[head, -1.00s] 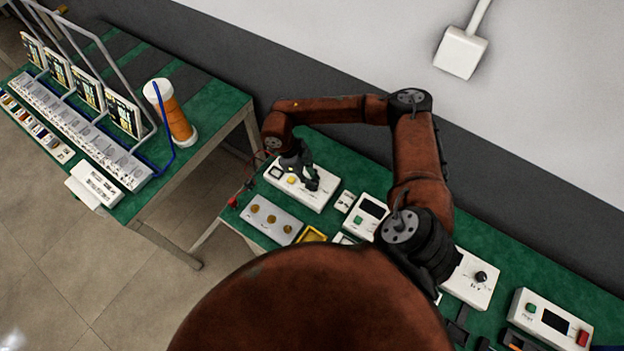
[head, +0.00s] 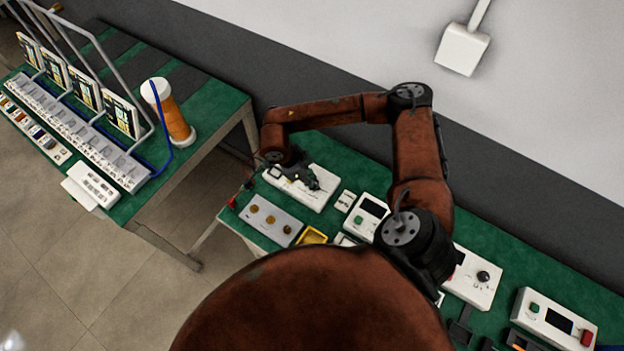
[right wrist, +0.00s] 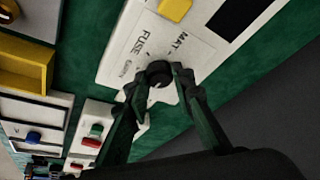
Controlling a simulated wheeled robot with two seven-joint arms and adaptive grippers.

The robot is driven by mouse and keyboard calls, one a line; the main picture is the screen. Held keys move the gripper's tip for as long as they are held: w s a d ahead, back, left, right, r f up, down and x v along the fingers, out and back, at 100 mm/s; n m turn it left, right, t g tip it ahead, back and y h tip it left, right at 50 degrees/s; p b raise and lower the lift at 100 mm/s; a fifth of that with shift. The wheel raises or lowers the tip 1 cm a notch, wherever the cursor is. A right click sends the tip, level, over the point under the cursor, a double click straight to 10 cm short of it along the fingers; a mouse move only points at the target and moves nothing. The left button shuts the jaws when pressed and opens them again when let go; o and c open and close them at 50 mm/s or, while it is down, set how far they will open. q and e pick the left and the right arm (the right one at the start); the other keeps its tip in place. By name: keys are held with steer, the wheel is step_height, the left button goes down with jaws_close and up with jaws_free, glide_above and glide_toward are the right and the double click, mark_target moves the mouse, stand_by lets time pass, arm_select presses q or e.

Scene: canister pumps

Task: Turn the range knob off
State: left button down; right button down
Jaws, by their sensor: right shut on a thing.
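The range knob (right wrist: 158,76) is a small round black knob on a white meter box (right wrist: 120,45) with printed labels, one reading FUSE. In the right wrist view my right gripper (right wrist: 163,78) has its two fingers on either side of the knob, closed on it. In the head view the right gripper (head: 312,183) is over the right part of the white box (head: 318,200), and it hides the knob there. The knob's pointer direction is too small to read. My left gripper is not in view.
A yellow button (right wrist: 174,8) and a dark display (right wrist: 240,14) sit on the same box. A grey panel with brass discs (head: 272,219) and a yellow tray (head: 312,236) lie in front. Another white device with a screen (head: 368,214) stands to the right.

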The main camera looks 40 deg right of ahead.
steer(key=c, duration=1.7)
jaws_free()
steer(key=shift+o, duration=0.2)
steer(key=v, duration=1.2)
steer(key=shift+w+f, duration=0.1)
